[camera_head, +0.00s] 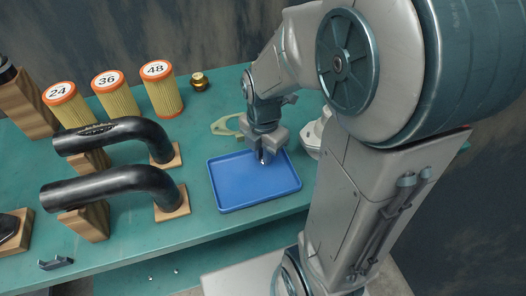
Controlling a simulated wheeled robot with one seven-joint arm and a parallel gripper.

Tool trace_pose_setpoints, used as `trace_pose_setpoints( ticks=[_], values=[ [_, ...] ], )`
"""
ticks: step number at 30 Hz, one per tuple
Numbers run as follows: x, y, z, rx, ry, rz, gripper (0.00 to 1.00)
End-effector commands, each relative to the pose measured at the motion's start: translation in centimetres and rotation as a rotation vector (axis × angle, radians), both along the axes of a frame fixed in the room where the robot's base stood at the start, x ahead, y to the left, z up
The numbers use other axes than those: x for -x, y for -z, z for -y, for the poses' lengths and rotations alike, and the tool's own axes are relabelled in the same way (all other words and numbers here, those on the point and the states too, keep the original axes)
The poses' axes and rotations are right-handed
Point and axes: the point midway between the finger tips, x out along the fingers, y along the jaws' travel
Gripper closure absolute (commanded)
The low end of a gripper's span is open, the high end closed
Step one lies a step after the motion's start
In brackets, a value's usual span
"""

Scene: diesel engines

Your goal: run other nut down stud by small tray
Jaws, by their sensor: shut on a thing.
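The small blue tray (228,188) lies on the green bench near its front edge. My gripper (264,159) points down over the tray's back part. It is shut on a small silvery piece, mostly hidden by the fingers; I cannot tell its shape, but it may be the nut. A pale metal casting (312,139) stands right of the tray, partly hidden by my arm. No stud can be made out clearly.
A pale green gasket-like plate (226,125) lies behind the tray. Black bent pipes (110,186) on wooden blocks stand at left. Yellow filters (162,92) and a brass fitting (200,81) stand at the back. Small bright pieces (177,271) lie on the lower shelf.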

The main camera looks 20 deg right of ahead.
Motion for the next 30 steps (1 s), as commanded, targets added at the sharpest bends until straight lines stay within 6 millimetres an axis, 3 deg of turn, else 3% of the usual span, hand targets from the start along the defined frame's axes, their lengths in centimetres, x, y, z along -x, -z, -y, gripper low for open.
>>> trace_pose_setpoints(
  ticks=[8, 25, 30],
  values=[
    [0.0, -0.2, 0.0, 0.0, 0.0, 0.0, 1.0],
    [0.0, -4.6, 0.0, -0.001, 0.0, 0.001, 1.0],
    [0.0, -5.1, 0.0, 0.0, 0.0, 0.0, 1.0]
  ],
)
